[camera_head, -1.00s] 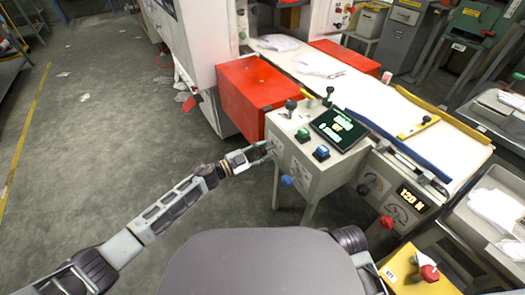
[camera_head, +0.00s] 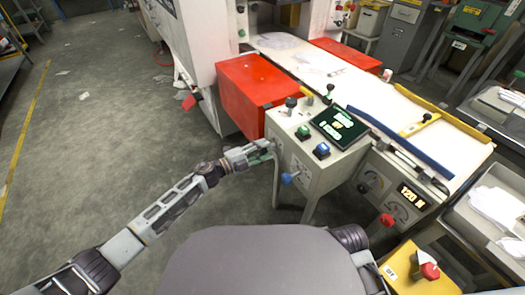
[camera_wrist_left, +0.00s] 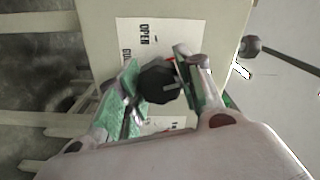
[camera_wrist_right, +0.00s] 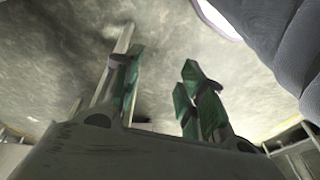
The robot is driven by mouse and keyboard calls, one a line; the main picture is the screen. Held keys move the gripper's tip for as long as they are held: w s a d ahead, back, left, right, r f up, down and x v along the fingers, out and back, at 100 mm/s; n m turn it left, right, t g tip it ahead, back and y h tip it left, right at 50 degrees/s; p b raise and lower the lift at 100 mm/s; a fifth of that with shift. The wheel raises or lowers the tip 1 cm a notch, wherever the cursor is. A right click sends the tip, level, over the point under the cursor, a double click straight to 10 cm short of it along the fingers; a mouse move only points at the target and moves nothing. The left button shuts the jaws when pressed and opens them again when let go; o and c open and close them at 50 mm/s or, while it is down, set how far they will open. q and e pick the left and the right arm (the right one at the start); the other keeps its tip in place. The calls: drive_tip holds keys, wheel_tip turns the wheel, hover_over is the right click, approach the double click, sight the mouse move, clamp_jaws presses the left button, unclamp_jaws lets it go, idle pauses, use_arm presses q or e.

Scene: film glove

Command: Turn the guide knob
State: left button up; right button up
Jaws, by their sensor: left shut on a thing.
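The black guide knob (camera_wrist_left: 160,82) with a pale pointer line sits on the side of the beige control box, beside a white label (camera_wrist_left: 138,40) reading "OPEN" and a partly hidden word. My left gripper (camera_wrist_left: 162,84) has its green-padded fingers on both sides of the knob and is shut on it. In the head view the left gripper (camera_head: 264,150) is at the left face of the control box (camera_head: 318,172); the knob is hidden there by the fingers. My right gripper (camera_wrist_right: 158,88) shows in its wrist view, fingers apart and empty.
On top of the control box are a screen (camera_head: 340,127) and small buttons. The floor at left is mostly clear.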

use_arm(q)
drive_tip(key=m+b, duration=0.1)
drive_tip(key=m, duration=0.2)
drive_tip(key=shift+f, duration=0.1)
drive_tip(key=shift+m+b, duration=0.45)
drive_tip(key=shift+m, duration=0.95)
drive_tip(key=shift+m+b, duration=0.5)
drive_tip(key=shift+m, duration=0.5)
use_arm(e)
drive_tip(key=shift+w+a+f+t+y, duration=0.25)
drive_tip(key=shift+w+a+t+y, duration=0.2)
drive_tip(key=shift+a, duration=0.3)
use_arm(q)
drive_tip(key=o, duration=1)
drive_tip(key=shift+o, duration=0.2)
